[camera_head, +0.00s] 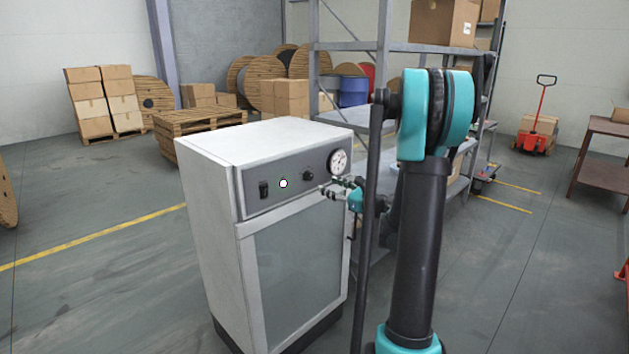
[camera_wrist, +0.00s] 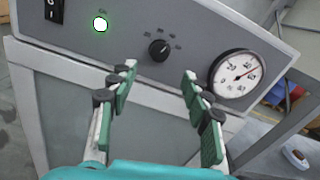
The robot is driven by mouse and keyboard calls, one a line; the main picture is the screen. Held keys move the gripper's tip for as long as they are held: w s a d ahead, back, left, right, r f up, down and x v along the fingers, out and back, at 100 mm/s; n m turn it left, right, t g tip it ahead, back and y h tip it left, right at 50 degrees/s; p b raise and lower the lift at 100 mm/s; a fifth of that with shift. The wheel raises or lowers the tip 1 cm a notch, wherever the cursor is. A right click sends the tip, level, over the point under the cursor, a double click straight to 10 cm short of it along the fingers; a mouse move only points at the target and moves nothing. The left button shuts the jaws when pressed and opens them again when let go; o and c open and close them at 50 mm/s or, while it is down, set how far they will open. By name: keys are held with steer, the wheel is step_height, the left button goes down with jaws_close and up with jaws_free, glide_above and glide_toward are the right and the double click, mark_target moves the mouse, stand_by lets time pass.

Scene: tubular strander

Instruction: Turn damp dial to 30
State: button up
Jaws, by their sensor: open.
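The damp dial is most likely the small black knob (camera_wrist: 159,50) on the grey control panel (camera_wrist: 200,40); its printed marks are too small to read. In the head view the knob (camera_head: 308,175) sits between the lit indicator and the round gauge. My gripper (camera_wrist: 158,80) is open and empty, its green-padded fingers apart in front of the panel, with the knob showing beyond the gap between them. In the head view my gripper (camera_head: 330,190) is close to the panel's right part, below the gauge. I cannot tell the exact distance to the knob.
The panel also carries a black rocker switch (camera_head: 264,190), a lit green-white indicator (camera_head: 283,183) and a round white gauge (camera_head: 338,161). The white cabinet (camera_head: 206,190) stands on open floor. A metal shelf (camera_head: 345,46) stands close behind my arm. A pallet (camera_head: 190,126) is at the back left.

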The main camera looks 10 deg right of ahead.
mark_target(311, 177)
steer(key=x, duration=0.8)
steer(key=shift+w+a, duration=0.15)
steer(key=shift+a, duration=0.1)
steer(key=shift+c, duration=0.5)
jaws_close()
steer(key=shift+n, duration=0.4)
steer(key=n, duration=0.3)
steer(key=shift+n, duration=2)
